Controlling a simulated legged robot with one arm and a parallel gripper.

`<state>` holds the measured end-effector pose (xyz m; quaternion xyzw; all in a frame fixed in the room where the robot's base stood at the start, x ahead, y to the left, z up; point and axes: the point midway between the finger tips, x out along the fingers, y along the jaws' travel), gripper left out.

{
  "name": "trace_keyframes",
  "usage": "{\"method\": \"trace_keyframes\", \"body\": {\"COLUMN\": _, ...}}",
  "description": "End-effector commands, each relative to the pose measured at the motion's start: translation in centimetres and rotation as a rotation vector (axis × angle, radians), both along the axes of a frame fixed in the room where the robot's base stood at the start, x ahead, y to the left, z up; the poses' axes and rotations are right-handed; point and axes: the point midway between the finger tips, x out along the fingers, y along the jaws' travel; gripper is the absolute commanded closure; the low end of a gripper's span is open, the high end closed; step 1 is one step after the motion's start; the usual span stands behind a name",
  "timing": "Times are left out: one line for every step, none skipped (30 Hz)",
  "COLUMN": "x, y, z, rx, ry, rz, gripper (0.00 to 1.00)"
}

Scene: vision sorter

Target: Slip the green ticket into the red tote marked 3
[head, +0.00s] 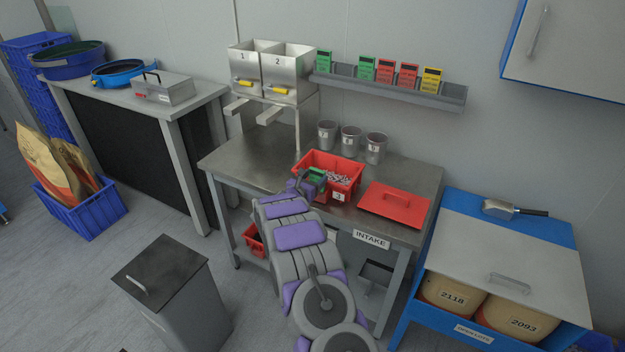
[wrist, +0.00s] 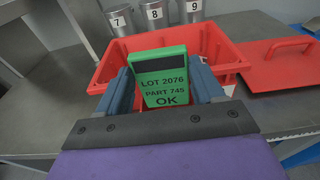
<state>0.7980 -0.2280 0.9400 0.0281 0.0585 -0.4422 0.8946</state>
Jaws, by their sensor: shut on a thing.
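The green ticket (wrist: 163,78) is upright between the fingers of my gripper (wrist: 162,90), which is shut on it. It reads LOT 2076, PART 745, OK. The ticket also shows small in the head view (head: 317,174), with my gripper (head: 311,184) at the near left part of the tote. The open red tote (head: 345,192) stands on the metal table, with a label that looks like 3 on its near side and pale loose bits inside. In the wrist view the tote (wrist: 104,72) is behind the ticket, which hides part of it. The ticket's exact height over the rim is unclear.
A red lid (head: 395,204) lies right of the tote on the table (head: 240,155). Several metal cups (head: 350,140) stand behind it. A wall rack (head: 390,88) holds more tickets, green, red and yellow. Two steel bins (head: 270,70) marked 1 and 2 stand at back left.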

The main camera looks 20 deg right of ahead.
Motion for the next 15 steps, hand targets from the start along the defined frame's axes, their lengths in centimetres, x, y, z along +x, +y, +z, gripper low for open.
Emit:
{"method": "trace_keyframes", "body": {"x": 0.00, "y": 0.02, "z": 0.01, "rx": 0.000, "ry": 0.000, "rz": 0.000, "gripper": 0.55}}
{"method": "trace_keyframes", "body": {"x": 0.01, "y": 0.03, "z": 0.02, "rx": 0.000, "ry": 0.000, "rz": 0.000, "gripper": 0.55}}
{"method": "trace_keyframes", "body": {"x": 0.00, "y": 0.05, "z": 0.03, "rx": 0.000, "ry": 0.000, "rz": 0.000, "gripper": 0.55}}
{"method": "trace_keyframes", "body": {"x": 0.01, "y": 0.07, "z": 0.04, "rx": -0.001, "ry": -0.001, "rz": 0.000, "gripper": 0.55}}
{"method": "trace_keyframes", "body": {"x": 0.01, "y": 0.07, "z": 0.03, "rx": 0.000, "ry": 0.000, "rz": 0.000, "gripper": 0.55}}
{"method": "trace_keyframes", "body": {"x": 0.01, "y": 0.08, "z": 0.03, "rx": -0.001, "ry": -0.001, "rz": 0.000, "gripper": 0.55}}
{"method": "trace_keyframes", "body": {"x": 0.01, "y": 0.08, "z": 0.03, "rx": -0.001, "ry": -0.001, "rz": 0.000, "gripper": 0.55}}
{"method": "trace_keyframes", "body": {"x": 0.01, "y": 0.09, "z": 0.04, "rx": 0.000, "ry": 0.000, "rz": 0.000, "gripper": 0.55}}
{"method": "trace_keyframes", "body": {"x": 0.00, "y": 0.10, "z": 0.03, "rx": 0.001, "ry": 0.001, "rz": 0.000, "gripper": 0.55}}
{"method": "trace_keyframes", "body": {"x": 0.00, "y": 0.10, "z": 0.06, "rx": 0.002, "ry": 0.002, "rz": 0.000, "gripper": 0.55}}
{"method": "trace_keyframes", "body": {"x": -0.02, "y": 0.12, "z": 0.07, "rx": 0.006, "ry": 0.003, "rz": 0.000, "gripper": 0.55}}
{"method": "trace_keyframes", "body": {"x": -0.05, "y": 0.15, "z": 0.11, "rx": 0.012, "ry": 0.007, "rz": 0.000, "gripper": 0.55}}
{"method": "trace_keyframes", "body": {"x": -0.09, "y": 0.17, "z": 0.13, "rx": 0.018, "ry": 0.010, "rz": 0.000, "gripper": 0.55}}
{"method": "trace_keyframes", "body": {"x": -0.13, "y": 0.20, "z": 0.13, "rx": 0.024, "ry": 0.015, "rz": 0.000, "gripper": 0.55}}
{"method": "trace_keyframes", "body": {"x": -0.17, "y": 0.26, "z": 0.15, "rx": 0.033, "ry": 0.021, "rz": 0.000, "gripper": 0.55}}
